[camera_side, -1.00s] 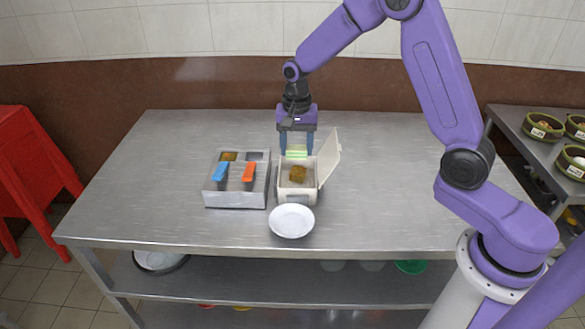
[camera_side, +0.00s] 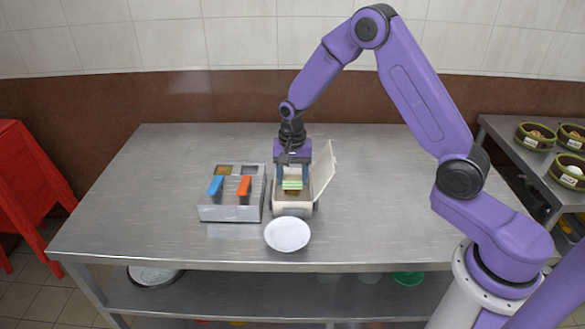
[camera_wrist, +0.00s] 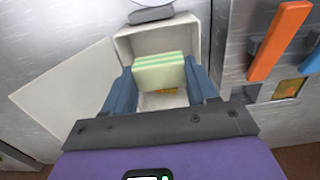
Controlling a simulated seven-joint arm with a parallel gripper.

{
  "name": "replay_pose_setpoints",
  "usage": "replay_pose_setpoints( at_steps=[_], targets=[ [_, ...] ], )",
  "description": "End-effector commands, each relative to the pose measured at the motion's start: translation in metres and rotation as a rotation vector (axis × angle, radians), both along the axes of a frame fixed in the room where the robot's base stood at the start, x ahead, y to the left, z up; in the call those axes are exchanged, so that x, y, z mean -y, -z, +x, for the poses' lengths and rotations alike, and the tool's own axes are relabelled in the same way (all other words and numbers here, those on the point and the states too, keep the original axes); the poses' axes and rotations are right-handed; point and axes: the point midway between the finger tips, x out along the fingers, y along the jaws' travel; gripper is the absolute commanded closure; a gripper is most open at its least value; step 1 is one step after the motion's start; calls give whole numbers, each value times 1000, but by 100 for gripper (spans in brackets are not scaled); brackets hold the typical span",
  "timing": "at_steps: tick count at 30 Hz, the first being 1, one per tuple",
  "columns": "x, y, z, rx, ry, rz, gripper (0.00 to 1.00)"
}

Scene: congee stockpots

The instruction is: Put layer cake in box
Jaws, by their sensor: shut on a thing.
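The layer cake (camera_side: 291,184) is a pale green and yellow striped block. My gripper (camera_side: 292,180) is shut on it, with one blue finger on each side, and holds it over the white box. The cake (camera_wrist: 159,72) also shows between the fingers in the wrist view. The box (camera_side: 291,209) stands open on the steel table, its lid (camera_side: 323,171) tilted out to the right. A brown-yellow piece in the box is mostly hidden below the cake. In the wrist view the box (camera_wrist: 128,44) surrounds the cake; whether the cake touches its floor I cannot tell.
A grey metal holder (camera_side: 231,208) with a blue handle (camera_side: 215,185) and an orange handle (camera_side: 244,186) stands just left of the box. A white plate (camera_side: 287,234) lies in front of the box. The table (camera_side: 390,190) is clear to the right.

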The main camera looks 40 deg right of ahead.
Motion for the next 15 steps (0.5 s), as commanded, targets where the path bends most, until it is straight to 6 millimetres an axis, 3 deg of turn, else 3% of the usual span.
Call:
replay_pose_setpoints(
  at_steps=[15],
  targets=[
    [0, 43, 0, 0, 0, 0, 73]
  ],
)
